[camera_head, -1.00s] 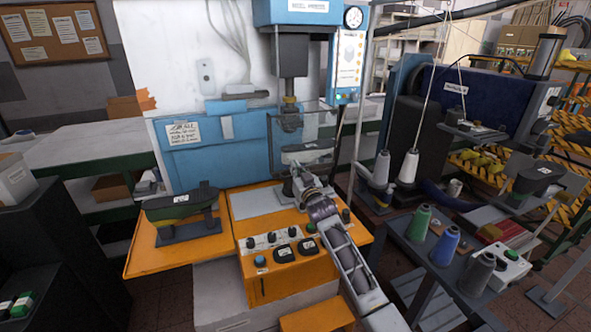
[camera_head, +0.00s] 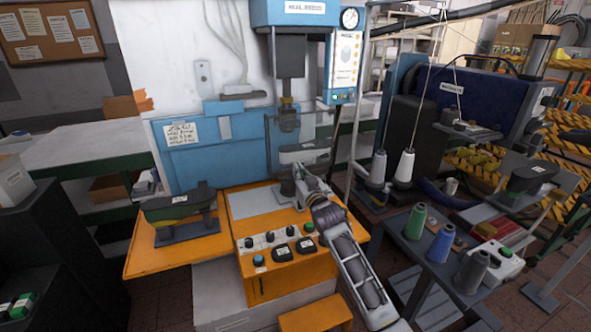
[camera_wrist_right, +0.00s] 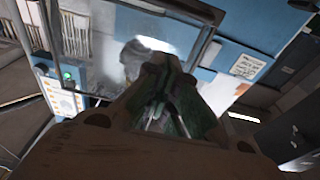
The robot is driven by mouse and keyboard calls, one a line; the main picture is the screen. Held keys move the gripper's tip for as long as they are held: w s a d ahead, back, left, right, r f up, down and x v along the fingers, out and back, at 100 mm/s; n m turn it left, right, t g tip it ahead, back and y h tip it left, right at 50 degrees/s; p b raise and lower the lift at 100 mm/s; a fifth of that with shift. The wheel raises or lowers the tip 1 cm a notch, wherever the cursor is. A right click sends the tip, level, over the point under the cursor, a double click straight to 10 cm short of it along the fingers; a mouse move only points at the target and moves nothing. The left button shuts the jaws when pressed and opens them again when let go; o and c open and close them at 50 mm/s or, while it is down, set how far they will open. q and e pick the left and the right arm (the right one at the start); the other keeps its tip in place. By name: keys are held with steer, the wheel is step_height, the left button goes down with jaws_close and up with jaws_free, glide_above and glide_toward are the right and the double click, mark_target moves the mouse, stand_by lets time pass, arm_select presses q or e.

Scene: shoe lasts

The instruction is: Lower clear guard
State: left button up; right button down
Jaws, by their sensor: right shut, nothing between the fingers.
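The clear guard (camera_head: 318,128) is a see-through panel with thin dark edges at the front of the blue press. It stands below the press head, and its outline is faint. A grey shoe last (camera_head: 303,152) with a white label sits behind it. My right gripper (camera_head: 299,176) is at the guard's lower part, in front of the last. Its fingers are shut with nothing between them; they also show in the wrist view (camera_wrist_right: 160,98). I cannot tell whether they touch the guard. My left gripper is out of view.
An orange control box (camera_head: 283,245) with knobs and buttons lies below. A dark shoe last (camera_head: 180,205) stands on the orange table at left. A grey cart (camera_head: 400,225) with thread spools stands at right, beside my right arm. A thin pole rises right of the press.

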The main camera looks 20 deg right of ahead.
steer(key=s, duration=0.4)
steer(key=shift+s+d+f, duration=0.1)
steer(key=shift+s+f, duration=0.2)
stand_by(0.4)
